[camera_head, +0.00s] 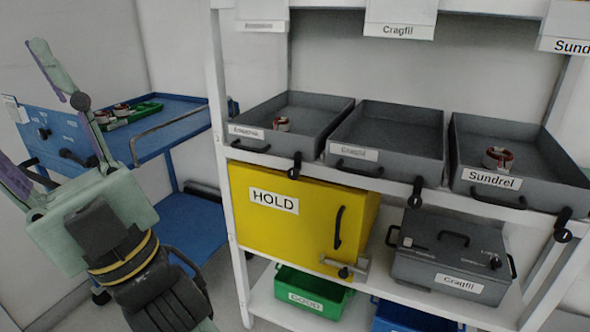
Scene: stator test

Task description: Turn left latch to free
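My gripper (20,105) is at the far left, in front of the blue cart's upright panel. Its two pale green and purple fingers are spread wide, with nothing seen between them. The blue panel (55,140) also carries dark knobs (43,132). I cannot tell which of these the task means. My gripper is well away from the grey box.
Three grey trays (387,118) stand on the upper shelf, with black tabs below. A yellow HOLD cabinet (290,235) is shut, left of the grey box. A green GOOD bin (310,295) and a blue bin (405,318) sit below. The blue cart (190,160) holds a green tray.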

